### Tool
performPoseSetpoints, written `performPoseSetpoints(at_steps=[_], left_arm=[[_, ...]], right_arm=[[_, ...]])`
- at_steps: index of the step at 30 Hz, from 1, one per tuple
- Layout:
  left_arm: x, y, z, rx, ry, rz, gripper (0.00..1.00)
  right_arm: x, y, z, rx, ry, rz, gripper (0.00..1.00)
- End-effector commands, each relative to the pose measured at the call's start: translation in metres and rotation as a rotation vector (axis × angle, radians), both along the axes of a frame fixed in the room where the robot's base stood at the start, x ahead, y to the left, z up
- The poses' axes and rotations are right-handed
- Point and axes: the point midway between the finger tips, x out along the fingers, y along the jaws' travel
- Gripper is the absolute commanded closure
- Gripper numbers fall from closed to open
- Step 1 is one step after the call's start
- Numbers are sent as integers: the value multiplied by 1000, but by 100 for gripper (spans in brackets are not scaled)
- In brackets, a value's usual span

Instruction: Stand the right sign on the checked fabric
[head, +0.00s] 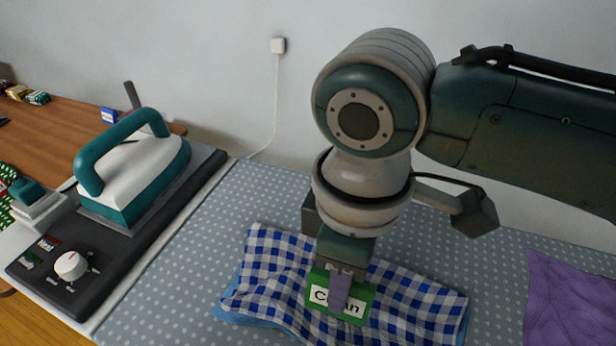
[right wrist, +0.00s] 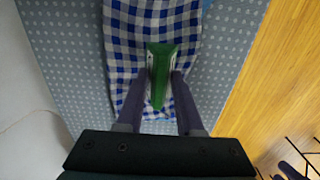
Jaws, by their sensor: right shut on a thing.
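A green sign (head: 318,298) with a white label, partly covered by a finger so that "C…an" shows, is held upright at the blue and white checked fabric (head: 412,303). My right gripper (head: 340,291) points down and is shut on the sign. In the right wrist view the sign (right wrist: 160,78) is between the two fingers, over the checked fabric (right wrist: 187,30). I cannot tell whether its bottom edge touches the cloth. My left gripper is not in view.
A light blue cloth (head: 233,311) shows under the checked fabric on the grey dotted cover (head: 225,220). A purple cloth (head: 570,305) lies at the right. An iron (head: 135,175) stands on a dark panel with a dial (head: 71,264) at the left.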

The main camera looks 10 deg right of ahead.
Motion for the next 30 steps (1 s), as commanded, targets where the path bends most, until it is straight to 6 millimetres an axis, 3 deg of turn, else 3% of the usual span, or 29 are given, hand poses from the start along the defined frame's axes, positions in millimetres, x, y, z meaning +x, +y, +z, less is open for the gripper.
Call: performPoseSetpoints(at_steps=[3,6,21,22,30], left_arm=[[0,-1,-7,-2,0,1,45],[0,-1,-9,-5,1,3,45],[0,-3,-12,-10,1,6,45],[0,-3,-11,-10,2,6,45],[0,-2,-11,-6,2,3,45]], right_arm=[[-1,0,-22,-2,5,0,100],[-1,0,-32,-2,3,0,100],[-1,0,-40,-3,3,0,100],[-1,-1,-40,-3,3,0,62],[-1,-1,-39,-2,3,-1,34]])
